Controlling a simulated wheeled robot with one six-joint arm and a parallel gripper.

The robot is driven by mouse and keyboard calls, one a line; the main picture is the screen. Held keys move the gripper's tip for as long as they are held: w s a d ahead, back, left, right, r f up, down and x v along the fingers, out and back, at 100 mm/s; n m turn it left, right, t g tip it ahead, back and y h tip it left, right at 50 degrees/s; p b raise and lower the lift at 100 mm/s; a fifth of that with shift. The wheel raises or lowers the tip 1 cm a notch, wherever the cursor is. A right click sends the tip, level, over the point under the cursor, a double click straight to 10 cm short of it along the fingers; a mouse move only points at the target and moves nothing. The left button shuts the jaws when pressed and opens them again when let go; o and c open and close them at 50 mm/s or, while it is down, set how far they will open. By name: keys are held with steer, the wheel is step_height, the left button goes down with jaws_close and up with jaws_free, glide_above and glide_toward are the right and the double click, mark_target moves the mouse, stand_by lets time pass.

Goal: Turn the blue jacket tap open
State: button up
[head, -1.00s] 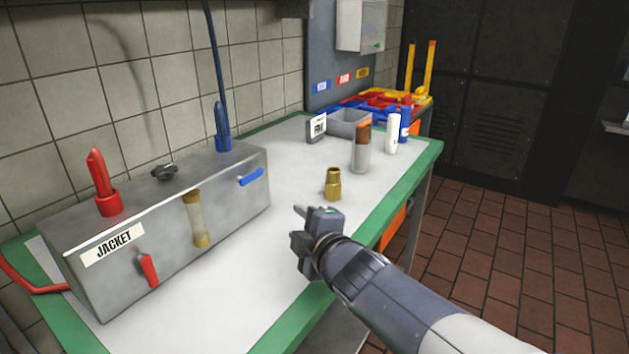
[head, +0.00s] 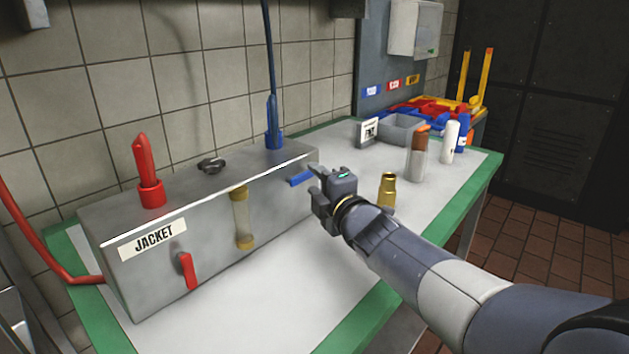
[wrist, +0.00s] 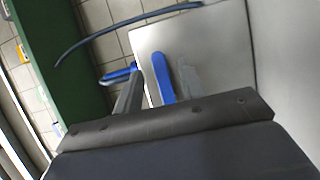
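The blue jacket tap (head: 301,178) is a short lever on the front face of the grey metal JACKET box (head: 215,245), near its right end. The lever lies roughly level, tilted slightly. My gripper (head: 316,184) is just right of the lever's end, fingers pointing at the box. In the wrist view the blue lever (wrist: 163,78) shows between two grey fingers, which stand apart, so my gripper looks open. I cannot tell whether a finger touches the lever.
A red lever (head: 187,270) and a sight glass (head: 241,217) sit on the box front. Red (head: 148,175) and blue (head: 274,125) hose fittings stand on top. A brass fitting (head: 387,190), a brown-topped bottle (head: 418,158) and a grey bin (head: 402,129) stand to the right.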

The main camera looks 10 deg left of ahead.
steer(key=shift+x, duration=0.85)
jaws_close()
